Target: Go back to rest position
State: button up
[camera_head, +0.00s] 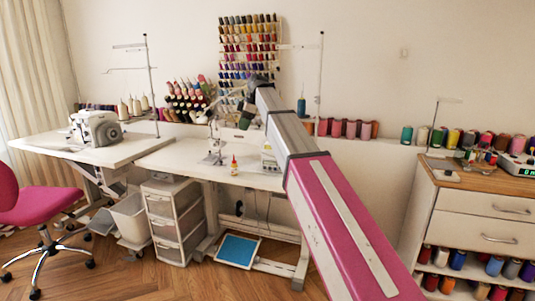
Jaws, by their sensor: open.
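My arm, pink and grey, reaches from the bottom right up and away toward the middle of the view. My gripper (245,117) is at its far end, small and dark, in front of the thread rack and above the white sewing table (178,158). It is open, and I see nothing held in it. Its fingers are hard to make out against the spools. A small bottle with a red tip (234,166) stands on the table below it.
A sewing machine (96,129) stands on the left table. A pink chair (35,205) is at the left, beside a white bin (130,217) and a drawer unit (173,220). A wooden-topped cabinet (480,211) stands at the right. A blue-topped pedal (238,250) lies on the floor.

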jog(key=s+d+f+m+h, duration=0.1)
jog(key=s+d+f+m, duration=0.3)
jog(key=f, duration=0.5)
jog(key=s+d+f+m, duration=0.1)
jog(key=d+f+m, duration=0.1)
jog(key=d+f, duration=0.55)
jog(key=s+d+f+m+h, duration=0.1)
jog(key=s+d+f+m, duration=0.2)
jog(key=f, duration=0.8)
jog(key=s+d+f+m+h, duration=0.1)
jog(key=s+d+f+m, duration=0.4)
jog(key=s+f, duration=0.5)
jog(key=s+d+f+m+t+h, duration=0.1)
jog(key=s+d+f+m, duration=0.4)
jog(key=s+d+f, duration=0.4)
jog(key=shift+s+d+f+m, duration=0.15)
jog(key=shift+s+f+m, duration=0.2)
jog(key=shift+f, duration=0.1)
